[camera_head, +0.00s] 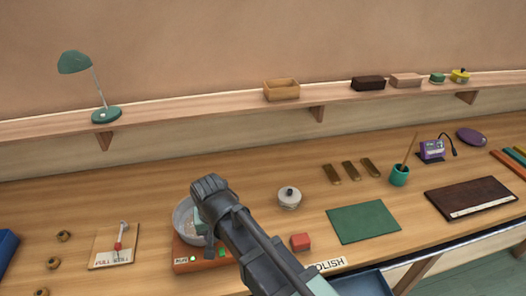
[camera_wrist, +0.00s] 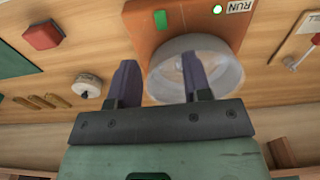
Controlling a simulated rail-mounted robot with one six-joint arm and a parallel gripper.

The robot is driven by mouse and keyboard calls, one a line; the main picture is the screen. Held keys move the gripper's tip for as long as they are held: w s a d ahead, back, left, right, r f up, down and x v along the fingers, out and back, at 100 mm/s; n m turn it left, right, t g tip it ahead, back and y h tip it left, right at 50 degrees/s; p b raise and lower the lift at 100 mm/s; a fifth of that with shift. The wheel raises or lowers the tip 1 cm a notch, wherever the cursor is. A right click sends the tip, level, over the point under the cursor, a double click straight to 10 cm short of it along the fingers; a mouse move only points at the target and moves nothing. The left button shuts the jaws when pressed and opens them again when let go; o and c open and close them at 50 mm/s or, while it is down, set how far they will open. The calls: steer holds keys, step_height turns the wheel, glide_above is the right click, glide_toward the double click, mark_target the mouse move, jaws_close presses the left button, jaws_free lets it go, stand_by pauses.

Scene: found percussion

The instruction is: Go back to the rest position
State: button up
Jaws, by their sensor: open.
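The bowl sits on an orange base (camera_head: 185,264) with a RUN label and a green light. In the wrist view the pale, see-through-looking bowl (camera_wrist: 205,72) lies beyond the right finger, on the orange base (camera_wrist: 160,40). Whether the fingers touch the bowl I cannot tell.
A red block (camera_head: 301,242) and a white lidded pot (camera_head: 289,198) stand right of my arm. A green mat (camera_head: 362,222) lies farther right. A board with a red-handled lever (camera_head: 103,258) lies left. A shelf (camera_head: 220,103) with a lamp (camera_head: 107,115) runs behind.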

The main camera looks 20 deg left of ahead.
steer(key=w+d+f+m+b, duration=0.1)
steer(key=w+d+m, duration=0.2)
steer(key=d, duration=1.8)
steer(key=w+d+f+m+b, duration=0.1)
steer(key=w+d+m, duration=0.2)
steer(key=d, duration=1.9)
steer(key=shift+w+f+g, duration=0.2)
steer(key=shift+w+g, duration=0.1)
steer(key=shift+w, duration=0.75)
